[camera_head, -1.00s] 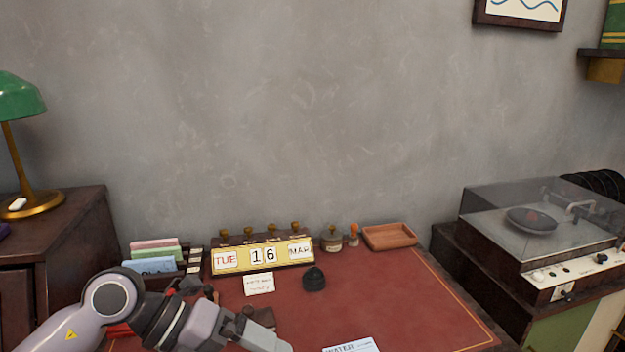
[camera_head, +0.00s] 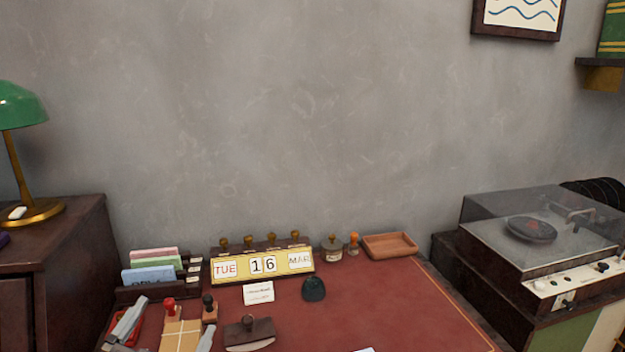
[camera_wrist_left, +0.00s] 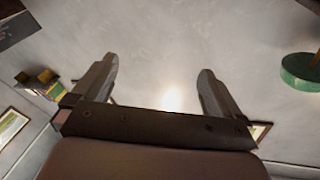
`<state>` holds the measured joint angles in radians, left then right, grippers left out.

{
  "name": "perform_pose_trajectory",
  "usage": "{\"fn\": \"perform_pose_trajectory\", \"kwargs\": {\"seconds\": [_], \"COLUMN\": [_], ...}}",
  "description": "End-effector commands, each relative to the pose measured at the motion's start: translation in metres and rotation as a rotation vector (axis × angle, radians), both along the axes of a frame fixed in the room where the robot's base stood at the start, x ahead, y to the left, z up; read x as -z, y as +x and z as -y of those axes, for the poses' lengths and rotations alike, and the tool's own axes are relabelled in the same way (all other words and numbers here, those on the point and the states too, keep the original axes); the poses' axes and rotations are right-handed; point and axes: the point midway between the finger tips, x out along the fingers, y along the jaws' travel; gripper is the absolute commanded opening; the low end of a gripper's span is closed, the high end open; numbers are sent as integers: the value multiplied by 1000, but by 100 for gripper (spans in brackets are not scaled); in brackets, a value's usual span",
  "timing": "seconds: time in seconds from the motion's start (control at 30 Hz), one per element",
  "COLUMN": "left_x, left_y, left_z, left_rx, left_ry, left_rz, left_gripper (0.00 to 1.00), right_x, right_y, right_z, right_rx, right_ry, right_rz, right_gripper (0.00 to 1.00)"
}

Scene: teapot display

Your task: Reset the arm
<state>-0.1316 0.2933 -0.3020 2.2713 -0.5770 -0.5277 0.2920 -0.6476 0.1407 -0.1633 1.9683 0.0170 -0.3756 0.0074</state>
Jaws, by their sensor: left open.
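My left gripper (camera_head: 174,316) shows at the bottom left of the head view, with its two grey fingers pointing up and spread apart. It is open and holds nothing. In the left wrist view its fingers (camera_wrist_left: 158,68) stand wide apart with only bare wall behind the gap. The rest of the left arm is out of the head view. My right gripper is not in view.
The red-topped desk (camera_head: 400,310) carries a flip calendar (camera_head: 262,264), a dark round object (camera_head: 314,289), a blotter (camera_head: 249,333), stamps and a string-tied parcel (camera_head: 182,335). A clay tray (camera_head: 390,246) is at the back. A record player (camera_head: 540,240) stands right.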

Motion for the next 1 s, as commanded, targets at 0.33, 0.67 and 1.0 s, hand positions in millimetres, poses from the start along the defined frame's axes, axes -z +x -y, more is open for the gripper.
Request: {"fn": "perform_pose_trajectory", "kwargs": {"seconds": [0.33,0.67,1.0], "left_x": [149,204,220], "left_y": [-97,-194,-202], "left_z": [-42,-36,-26], "left_rx": [-229,-231,-178], "left_ry": [-160,-198,-220], "left_rz": [-776,-1239,-1262], "left_gripper": [100,100,100], "right_x": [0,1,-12], "right_y": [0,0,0], "right_z": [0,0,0], "right_rx": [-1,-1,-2], "right_ry": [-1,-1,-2], "right_rz": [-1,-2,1], "right_gripper": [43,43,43]}}
